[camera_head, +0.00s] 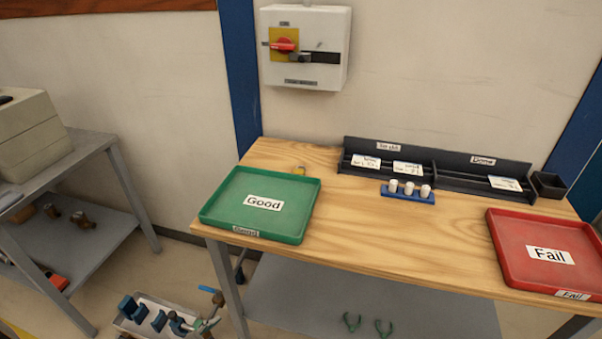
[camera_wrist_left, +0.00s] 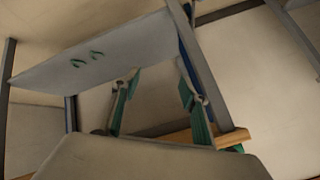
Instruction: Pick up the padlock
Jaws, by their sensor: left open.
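Behind the fingers are the bench's grey lower shelf and a leg. I cannot pick this gripper out clearly in the head view. My right gripper is in neither view.
A green "Good" tray (camera_head: 214,211) and a red "Fail" tray (camera_head: 507,272) sit on the bench. A black rack (camera_head: 385,145) and a blue holder with white pieces (camera_head: 407,195) stand at the back. A switch box (camera_head: 330,25) hangs above. Open wood lies between the trays.

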